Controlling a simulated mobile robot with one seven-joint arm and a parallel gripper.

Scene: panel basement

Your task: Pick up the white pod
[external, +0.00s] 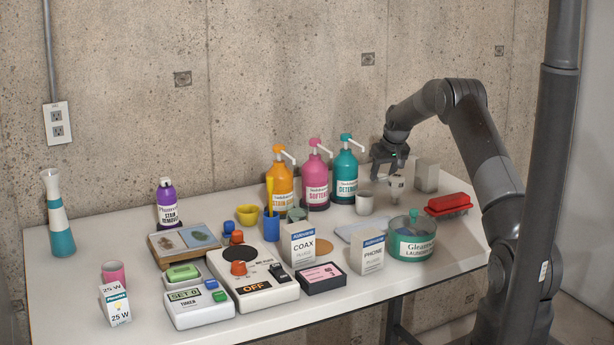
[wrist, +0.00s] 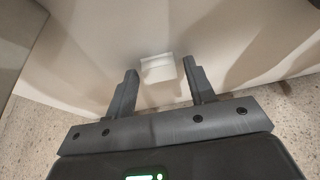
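My gripper (external: 386,163) is at the back right of the table, pointing down, with its fingers apart. In the wrist view my gripper (wrist: 163,84) is open, and a pale, box-like white thing (wrist: 157,69) shows between and beyond its fingertips. I see no contact with it. In the external view a small whitish object (external: 397,188) stands just below and right of my gripper; it may be the white pod, but it is too small to tell. I cannot tell whether it is the thing in the wrist view.
A white cup (external: 364,203) and a teal pump bottle (external: 344,178) stand left of my gripper. A light grey box (external: 426,176) and red brush (external: 448,204) stand right. The concrete wall is close behind.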

